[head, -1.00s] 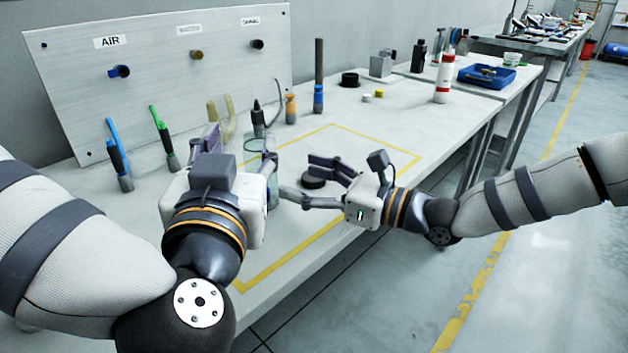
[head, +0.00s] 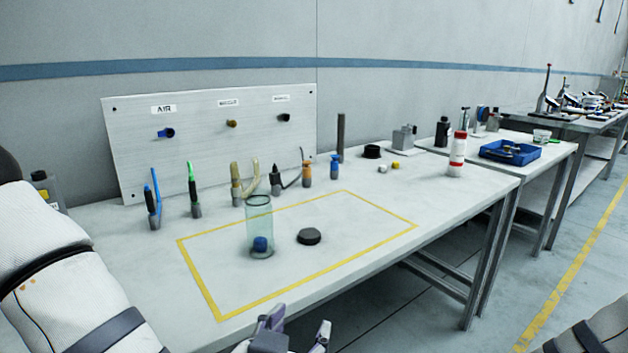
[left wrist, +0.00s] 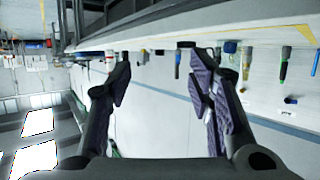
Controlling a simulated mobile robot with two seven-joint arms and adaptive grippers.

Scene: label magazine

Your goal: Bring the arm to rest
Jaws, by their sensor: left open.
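My left gripper (head: 295,328) shows at the bottom edge of the head view, in front of the table's front edge, its lower part cut off. In the left wrist view its two fingers (left wrist: 160,80) stand apart with nothing between them. My left arm fills the lower left of the head view. A piece of my right arm shows in the bottom right corner; its gripper is out of frame. On the table, a clear greenish cylinder (head: 259,210) stands upright with a blue piece (head: 261,243) low inside. A black round disc (head: 308,236) lies to its right. Neither gripper touches them.
A yellow outline (head: 206,290) marks the table around the cylinder and disc. Behind it stand several coloured hoses and tools (head: 194,190) and a panel (head: 210,130) labelled AIR. A red-and-white bottle (head: 457,155) and a blue tray (head: 510,152) stand right. The floor in front is clear.

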